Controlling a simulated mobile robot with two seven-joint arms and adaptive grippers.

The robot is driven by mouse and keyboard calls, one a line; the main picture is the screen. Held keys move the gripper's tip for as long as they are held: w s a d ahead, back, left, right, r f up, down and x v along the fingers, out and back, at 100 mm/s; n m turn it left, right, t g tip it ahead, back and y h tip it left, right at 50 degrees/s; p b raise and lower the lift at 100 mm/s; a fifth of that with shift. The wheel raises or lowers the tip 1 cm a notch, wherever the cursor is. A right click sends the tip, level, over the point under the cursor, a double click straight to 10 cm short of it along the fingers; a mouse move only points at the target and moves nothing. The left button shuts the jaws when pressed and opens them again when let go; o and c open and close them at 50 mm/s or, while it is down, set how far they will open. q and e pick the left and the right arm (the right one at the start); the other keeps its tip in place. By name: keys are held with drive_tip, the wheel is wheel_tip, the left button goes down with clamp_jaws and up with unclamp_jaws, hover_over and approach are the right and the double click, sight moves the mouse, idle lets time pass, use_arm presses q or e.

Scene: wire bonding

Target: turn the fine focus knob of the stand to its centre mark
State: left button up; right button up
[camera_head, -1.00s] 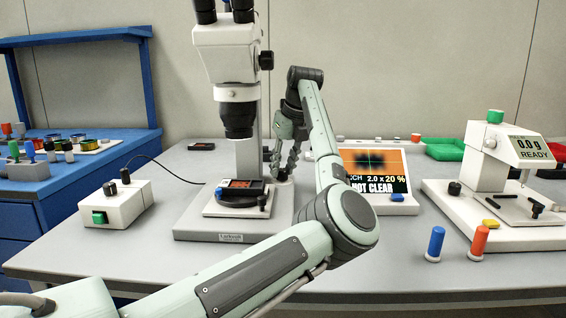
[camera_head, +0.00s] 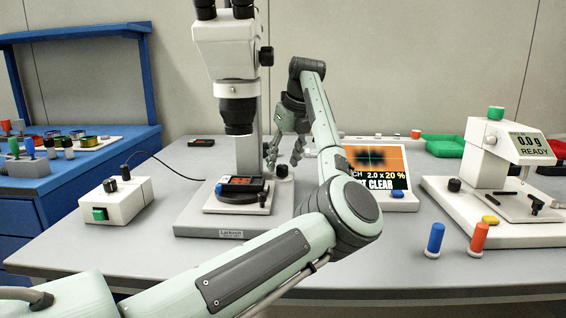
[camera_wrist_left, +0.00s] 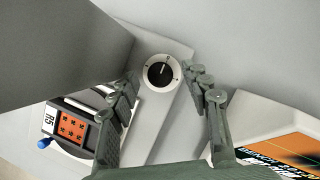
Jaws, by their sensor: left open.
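The fine focus knob (camera_wrist_left: 158,71) is a round black knob with a white pointer line, in a pale ring on the stand's base. In the left wrist view the line points up and slightly right; the ring marks are too small to read. In the head view the knob (camera_head: 281,172) is at the right rear of the microscope stand (camera_head: 190,225). My left gripper (camera_head: 284,161) is open, its fingers above and around the knob with nothing held; in the wrist view (camera_wrist_left: 160,79) they flank it with gaps. My right gripper is not in view.
A display (camera_head: 385,166) behind my left forearm reads "2.0 x 20 %" and, partly hidden, "CLEAR". A chip holder (camera_head: 243,184) sits on the stage beside the knob. A white control box (camera_head: 115,203) stands left; a tester (camera_head: 470,200) and two pegs stand right.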

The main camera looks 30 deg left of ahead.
use_arm(q)
drive_tip(key=v, duration=1.1)
